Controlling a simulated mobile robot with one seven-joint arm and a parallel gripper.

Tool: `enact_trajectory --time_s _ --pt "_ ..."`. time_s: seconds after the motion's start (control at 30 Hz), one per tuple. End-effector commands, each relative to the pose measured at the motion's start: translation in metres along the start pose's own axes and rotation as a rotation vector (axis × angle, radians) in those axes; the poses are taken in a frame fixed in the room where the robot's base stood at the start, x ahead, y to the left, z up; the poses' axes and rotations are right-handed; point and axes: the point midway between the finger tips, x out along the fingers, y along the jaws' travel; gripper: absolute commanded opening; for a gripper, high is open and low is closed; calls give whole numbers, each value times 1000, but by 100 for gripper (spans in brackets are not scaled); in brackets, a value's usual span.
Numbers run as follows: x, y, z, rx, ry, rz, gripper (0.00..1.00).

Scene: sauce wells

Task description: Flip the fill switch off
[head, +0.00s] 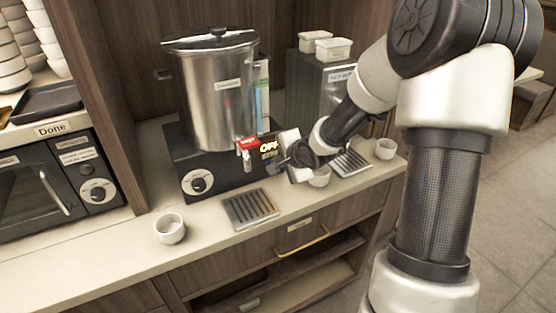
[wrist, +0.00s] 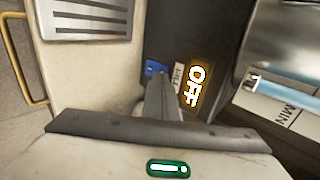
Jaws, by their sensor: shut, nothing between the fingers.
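A large lidded steel pot (head: 212,95) stands on a black base (head: 190,155) on the counter. A lit sign reading OFF (head: 269,145) is on the front of the base; it also shows in the wrist view (wrist: 195,86). Beside it in the wrist view are a small white label that seems to read FILL (wrist: 178,76) and a blue piece (wrist: 154,68). My gripper (head: 284,162) is shut and empty, close in front of the sign. In the wrist view its fingers (wrist: 160,80) reach toward the label and partly hide what lies behind; I cannot tell whether they touch anything.
A red tap handle (head: 247,142) is left of the OFF sign. A round knob (head: 197,183) is on the base. A drip grate (head: 250,208) and white cup (head: 169,228) sit on the counter in front. A second steel dispenser (head: 305,90) stands to the right.

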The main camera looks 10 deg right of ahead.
Motion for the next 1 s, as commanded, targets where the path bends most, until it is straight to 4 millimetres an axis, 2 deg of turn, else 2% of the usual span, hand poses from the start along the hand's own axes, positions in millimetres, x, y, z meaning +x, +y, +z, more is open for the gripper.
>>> enact_trajectory --time_s 0.5,1.0 --pt "-11 -12 0 1 0 -1 0" --pt "-11 -13 1 0 0 -1 0"
